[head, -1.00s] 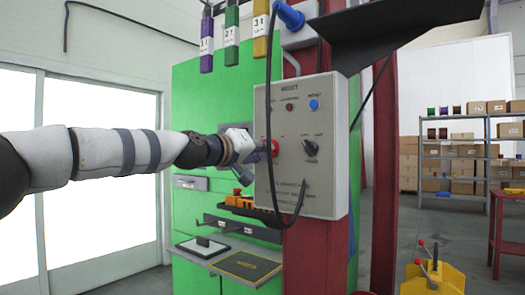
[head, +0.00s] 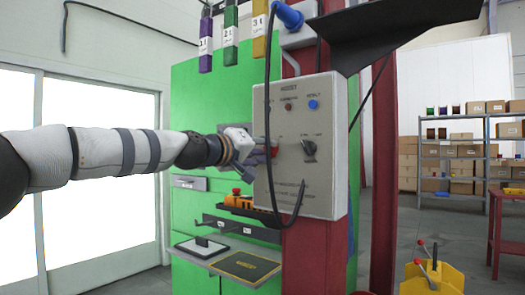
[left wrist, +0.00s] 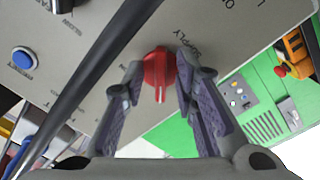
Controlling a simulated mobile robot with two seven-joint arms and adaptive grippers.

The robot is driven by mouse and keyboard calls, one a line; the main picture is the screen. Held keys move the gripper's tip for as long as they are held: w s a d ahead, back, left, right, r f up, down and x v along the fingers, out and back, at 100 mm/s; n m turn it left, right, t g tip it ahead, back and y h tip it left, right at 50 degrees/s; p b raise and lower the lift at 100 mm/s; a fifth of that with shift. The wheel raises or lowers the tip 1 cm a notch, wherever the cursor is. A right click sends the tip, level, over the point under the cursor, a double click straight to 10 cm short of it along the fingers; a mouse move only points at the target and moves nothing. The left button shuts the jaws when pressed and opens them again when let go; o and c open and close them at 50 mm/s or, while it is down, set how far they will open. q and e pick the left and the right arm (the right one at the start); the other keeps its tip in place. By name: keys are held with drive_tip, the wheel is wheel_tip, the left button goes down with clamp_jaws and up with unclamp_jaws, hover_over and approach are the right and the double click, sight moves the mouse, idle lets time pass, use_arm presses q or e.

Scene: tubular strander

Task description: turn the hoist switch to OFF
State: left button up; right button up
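The hoist control box (head: 325,185) is a grey panel on a red post. A red rotary switch (left wrist: 158,72) on it, with "SUPPLY" printed beside it, sits between the fingers of my left gripper (left wrist: 160,70) in the left wrist view. The fingers are apart, one on each side of the red switch, with small gaps showing. In the head view the red switch (head: 274,151) is partly hidden by my left gripper (head: 256,157). A black rotary switch (head: 309,148) is to its right. My right gripper is out of view.
A blue button (head: 313,104) is high on the panel. A black cable (head: 267,110) hangs across the box front and crosses the left wrist view (left wrist: 92,65). A dark sloping plate (head: 385,30) juts out above. A green cabinet (head: 190,110) stands behind.

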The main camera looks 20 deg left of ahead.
use_arm(q)
drive_tip(key=v, duration=1.2)
